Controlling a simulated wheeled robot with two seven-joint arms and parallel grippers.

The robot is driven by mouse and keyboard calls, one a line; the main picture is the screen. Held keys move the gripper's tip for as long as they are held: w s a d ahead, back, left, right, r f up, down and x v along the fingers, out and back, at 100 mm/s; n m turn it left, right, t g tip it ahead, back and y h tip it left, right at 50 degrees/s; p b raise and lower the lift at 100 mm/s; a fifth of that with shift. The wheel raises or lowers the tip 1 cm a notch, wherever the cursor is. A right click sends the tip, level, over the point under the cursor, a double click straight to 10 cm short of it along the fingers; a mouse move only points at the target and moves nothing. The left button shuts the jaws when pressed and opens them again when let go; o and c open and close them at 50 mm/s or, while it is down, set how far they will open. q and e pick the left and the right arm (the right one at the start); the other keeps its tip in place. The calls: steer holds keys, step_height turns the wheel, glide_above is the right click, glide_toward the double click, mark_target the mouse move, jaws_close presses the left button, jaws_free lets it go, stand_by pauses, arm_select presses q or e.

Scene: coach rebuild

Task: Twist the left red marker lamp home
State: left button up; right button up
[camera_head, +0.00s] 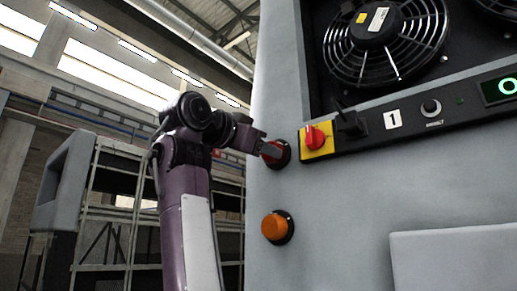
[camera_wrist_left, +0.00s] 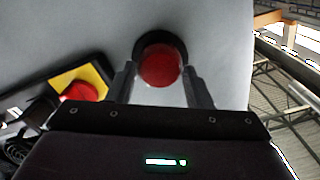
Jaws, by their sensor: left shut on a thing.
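The left red marker lamp (camera_head: 275,153) is a round red lens in a black ring on the grey coach panel, near its left edge. It also shows in the left wrist view (camera_wrist_left: 160,66), between the two fingers. My left gripper (camera_head: 268,150) reaches in from the left and is shut on the lamp, with one finger on each side of it. The lamp sits in its black ring (camera_wrist_left: 160,43); whether it is fully seated I cannot tell. My right gripper is not in view.
A red rotary switch on a yellow plate (camera_head: 316,139) is close right of the lamp. An orange lamp (camera_head: 275,227) is below it. A black control strip (camera_head: 420,108) and a fan (camera_head: 376,30) are at upper right. Metal racking (camera_head: 115,205) stands behind my arm.

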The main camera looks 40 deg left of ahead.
arm_select(q)
steer(key=shift+w+m, duration=0.15)
steer(key=shift+m, duration=0.55)
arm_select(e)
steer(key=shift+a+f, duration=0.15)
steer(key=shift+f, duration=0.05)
arm_select(q)
steer(key=shift+m, duration=0.3)
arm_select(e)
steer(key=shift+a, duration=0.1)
arm_select(q)
steer(key=o, duration=0.6)
steer(key=shift+o, duration=1.4)
steer(key=shift+w, duration=0.25)
steer(key=shift+o, duration=0.8)
steer(key=shift+w+f, duration=0.2)
steer(key=shift+w, duration=0.35)
steer(key=s+b, duration=0.4)
steer(key=s, duration=0.4)
steer(key=shift+a, duration=0.35)
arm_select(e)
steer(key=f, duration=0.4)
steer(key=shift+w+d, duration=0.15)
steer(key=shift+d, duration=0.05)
arm_select(q)
steer(key=shift+w, duration=0.15)
